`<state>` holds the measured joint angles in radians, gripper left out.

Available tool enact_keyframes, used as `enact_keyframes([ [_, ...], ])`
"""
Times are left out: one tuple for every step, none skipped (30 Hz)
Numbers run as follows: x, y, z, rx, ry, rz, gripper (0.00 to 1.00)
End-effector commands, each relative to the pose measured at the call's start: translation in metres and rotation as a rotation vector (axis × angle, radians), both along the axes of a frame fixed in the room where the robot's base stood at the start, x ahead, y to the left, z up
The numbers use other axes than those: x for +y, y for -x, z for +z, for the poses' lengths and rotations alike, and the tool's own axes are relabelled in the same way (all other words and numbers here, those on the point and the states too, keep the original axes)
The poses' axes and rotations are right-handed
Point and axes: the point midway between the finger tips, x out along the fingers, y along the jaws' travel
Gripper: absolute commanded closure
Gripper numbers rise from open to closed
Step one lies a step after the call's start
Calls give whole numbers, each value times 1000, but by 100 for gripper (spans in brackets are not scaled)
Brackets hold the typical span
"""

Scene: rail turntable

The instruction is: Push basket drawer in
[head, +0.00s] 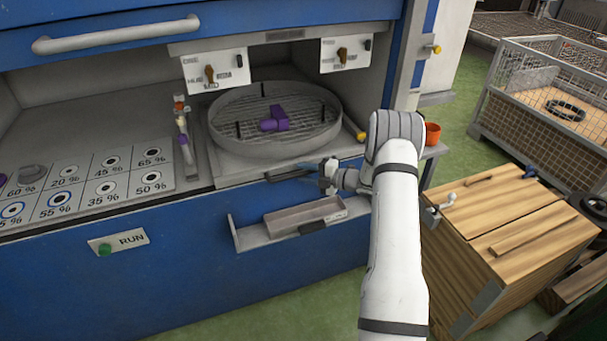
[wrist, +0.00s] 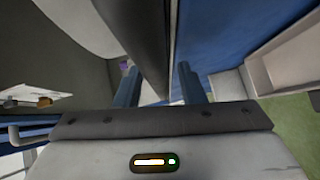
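The basket drawer (head: 232,172) is a grey tray under a recess in the blue machine, with its front standing out a little past the counter edge. It carries a round mesh basket (head: 222,138) with a purple part (head: 274,119) inside. A dark handle (head: 284,176) is on the drawer front. My gripper (head: 308,172) is at the right part of the drawer front, beside the handle. In the wrist view its two blue fingers (wrist: 158,88) are apart, with a dark grey edge (wrist: 148,35) running between them. I cannot tell whether they touch it.
A grey shelf (head: 250,238) with a shallow tray (head: 290,222) sticks out below the drawer. A wooden crate (head: 480,215) stands close to my arm on the right. A tool holder (head: 193,160) and percent-marked dials (head: 90,185) are left of the basket.

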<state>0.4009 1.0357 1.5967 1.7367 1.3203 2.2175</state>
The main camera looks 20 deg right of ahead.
Motion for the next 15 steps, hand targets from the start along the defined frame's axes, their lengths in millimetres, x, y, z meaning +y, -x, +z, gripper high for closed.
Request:
enact_keyframes([
  [0,0,0,0,0,0,64],
  [0,0,0,0,0,0,64],
  [0,0,0,0,0,1,64],
  [0,0,0,0,0,0,64],
  [-1,1,0,0,0,0,64],
  [-4,2,1,0,0,-1,64],
  [-6,4,1,-1,-1,-1,64],
  [-9,6,2,-1,0,-2,64],
  [-14,10,3,-1,0,-3,64],
  [-18,13,3,-1,0,-3,64],
  [-22,16,4,-1,0,-4,64],
  [-28,21,4,0,1,-4,64],
  [-32,24,5,-1,0,-4,64],
  [-36,27,6,0,-1,-4,64],
  [-41,32,7,0,-1,-3,64],
])
